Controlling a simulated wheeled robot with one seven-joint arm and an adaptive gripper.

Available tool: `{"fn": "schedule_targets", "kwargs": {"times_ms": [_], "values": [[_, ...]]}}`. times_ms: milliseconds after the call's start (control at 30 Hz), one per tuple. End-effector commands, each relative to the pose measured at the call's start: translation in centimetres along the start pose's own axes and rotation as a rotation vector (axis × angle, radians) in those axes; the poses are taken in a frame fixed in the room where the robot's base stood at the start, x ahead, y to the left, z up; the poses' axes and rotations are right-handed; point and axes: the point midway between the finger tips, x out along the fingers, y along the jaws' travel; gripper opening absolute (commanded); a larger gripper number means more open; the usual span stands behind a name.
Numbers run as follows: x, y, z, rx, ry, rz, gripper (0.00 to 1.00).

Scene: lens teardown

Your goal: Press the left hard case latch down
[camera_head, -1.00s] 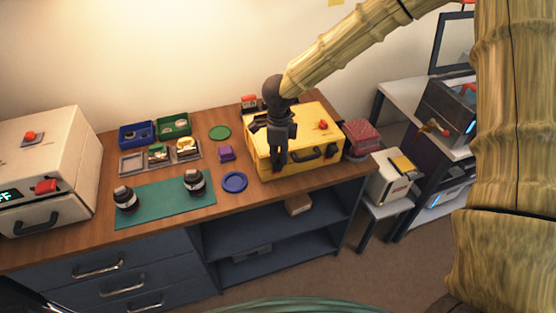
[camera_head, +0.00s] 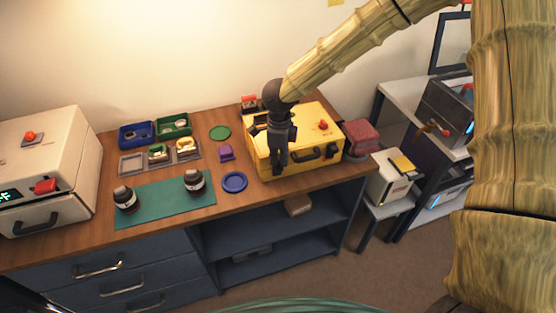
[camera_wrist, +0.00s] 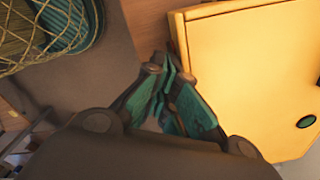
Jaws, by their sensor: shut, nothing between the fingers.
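The yellow hard case (camera_head: 305,117) stands closed on the right part of the wooden bench, with a dark handle (camera_head: 307,154) on its front. The case also fills the right side of the wrist view (camera_wrist: 235,60). My gripper (camera_head: 278,171) points down at the left part of the case's front. Its teal-padded fingers are together and empty in the wrist view (camera_wrist: 168,75), beside the case's edge. The left latch is hidden behind my gripper in the head view, so I cannot tell its position or whether the fingers touch it.
A red button-like knob (camera_head: 323,125) is on the case lid. A blue round dish (camera_head: 234,182), a purple block (camera_head: 226,153) and a green disc (camera_head: 220,133) lie left of the case. A green mat (camera_head: 160,198) holds two dark jars. A red container (camera_head: 361,137) stands right of the case.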

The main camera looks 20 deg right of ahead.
Motion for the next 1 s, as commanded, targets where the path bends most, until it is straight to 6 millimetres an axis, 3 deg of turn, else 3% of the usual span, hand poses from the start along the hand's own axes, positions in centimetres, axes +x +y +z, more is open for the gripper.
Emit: {"fn": "schedule_targets", "kwargs": {"times_ms": [1000], "values": [[-5.6, 0.0, 0.0, 0.0, 0.0, 0.0, 0.0]]}}
